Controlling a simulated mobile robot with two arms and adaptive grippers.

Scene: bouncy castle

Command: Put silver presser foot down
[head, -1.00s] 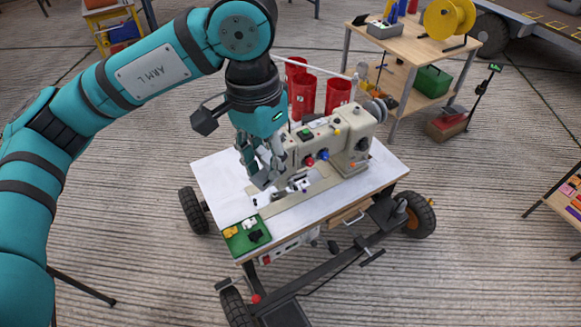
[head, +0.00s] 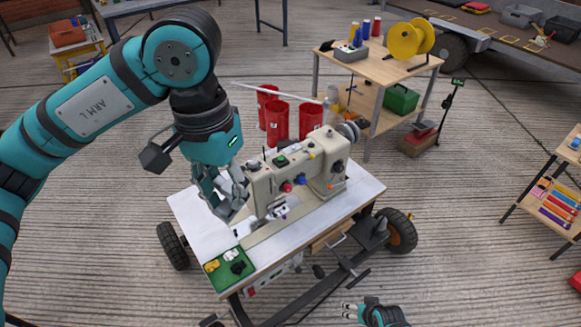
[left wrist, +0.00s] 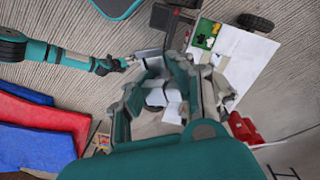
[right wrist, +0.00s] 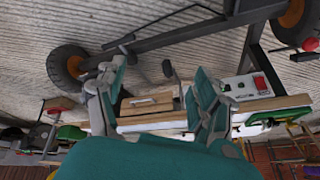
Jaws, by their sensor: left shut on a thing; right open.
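My left gripper (head: 229,207) is shut just left of the sewing machine (head: 300,176), above the white table top (head: 190,205). Its fingers largely hide what it holds. In the left wrist view a small pale silver-grey piece, seemingly the silver presser foot (left wrist: 155,97), shows between the fingers, but its outline is unclear. The green tray (head: 229,268) is at the table's front left corner and holds small yellow, white and black parts. My right gripper (head: 351,310) is open and empty, low in front of the table; the right wrist view faces the table's drawer (right wrist: 147,104).
Red bins (head: 292,122) stand behind the table. The white top left of the machine is mostly clear.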

